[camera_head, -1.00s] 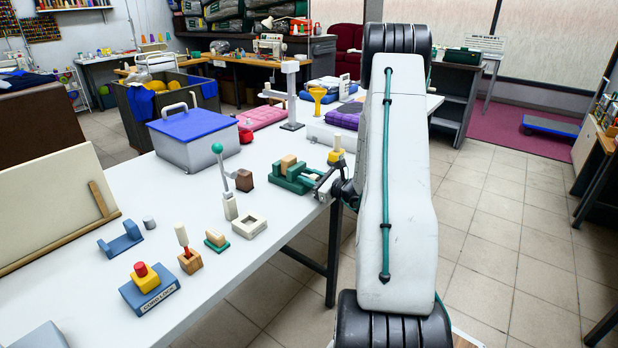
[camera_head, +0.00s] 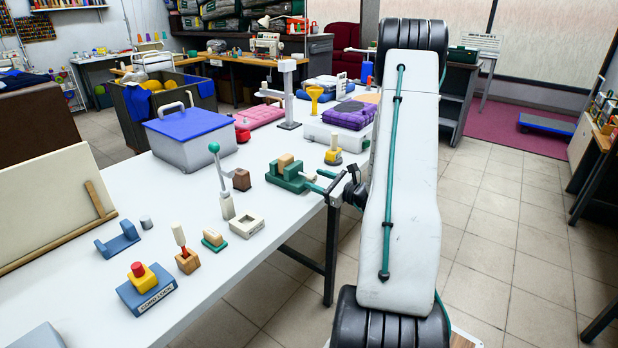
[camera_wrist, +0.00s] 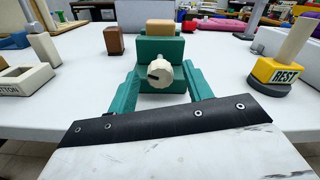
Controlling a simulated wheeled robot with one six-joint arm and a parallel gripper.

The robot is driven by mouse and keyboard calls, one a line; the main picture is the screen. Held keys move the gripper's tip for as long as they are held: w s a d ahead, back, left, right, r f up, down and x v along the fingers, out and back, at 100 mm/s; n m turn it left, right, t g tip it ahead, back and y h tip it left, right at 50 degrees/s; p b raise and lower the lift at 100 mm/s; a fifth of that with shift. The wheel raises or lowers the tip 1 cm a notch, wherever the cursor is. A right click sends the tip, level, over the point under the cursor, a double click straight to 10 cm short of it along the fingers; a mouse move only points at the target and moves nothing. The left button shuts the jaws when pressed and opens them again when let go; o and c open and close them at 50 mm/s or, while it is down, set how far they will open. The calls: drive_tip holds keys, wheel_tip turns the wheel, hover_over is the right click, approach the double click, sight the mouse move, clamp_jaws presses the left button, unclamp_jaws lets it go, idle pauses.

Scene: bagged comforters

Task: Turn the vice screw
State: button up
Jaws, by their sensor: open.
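The green vice (camera_head: 288,176) stands near the table's right edge with a wooden block (camera_head: 286,160) in it. In the wrist view the vice (camera_wrist: 152,52) is straight ahead, and its pale round screw knob (camera_wrist: 160,74) faces me. My gripper (camera_head: 319,181) is at the table edge on the knob side of the vice. In the wrist view my gripper (camera_wrist: 162,76) is open, with one green finger left of the knob and one right of it. The knob appears between the fingers, apart from both. The exact depth of the fingertips along the knob is hard to tell.
A yellow "REST" stand (camera_wrist: 283,72) with a pale post is right of my gripper in the wrist view. A brown block (camera_wrist: 114,40) stands left of the vice. A white frame (camera_head: 243,223) and a green-knobbed lever (camera_head: 222,185) stand nearer on the table (camera_head: 90,300).

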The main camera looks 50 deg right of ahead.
sight(315, 179)
drive_tip(key=shift+s+d, duration=0.1)
drive_tip(key=shift+s, duration=1.35)
drive_tip(key=m, duration=0.1)
drive_tip(key=s+m, duration=0.1)
drive_tip(key=m, duration=0.1)
drive_tip(key=shift+f+m, duration=0.1)
drive_tip(key=shift+m, duration=0.5)
drive_tip(key=w, duration=0.7)
drive_tip(key=shift+w+a, duration=0.25)
drive_tip(key=shift+w, duration=0.05)
drive_tip(key=c, duration=1)
drive_tip(key=shift+o, duration=0.2)
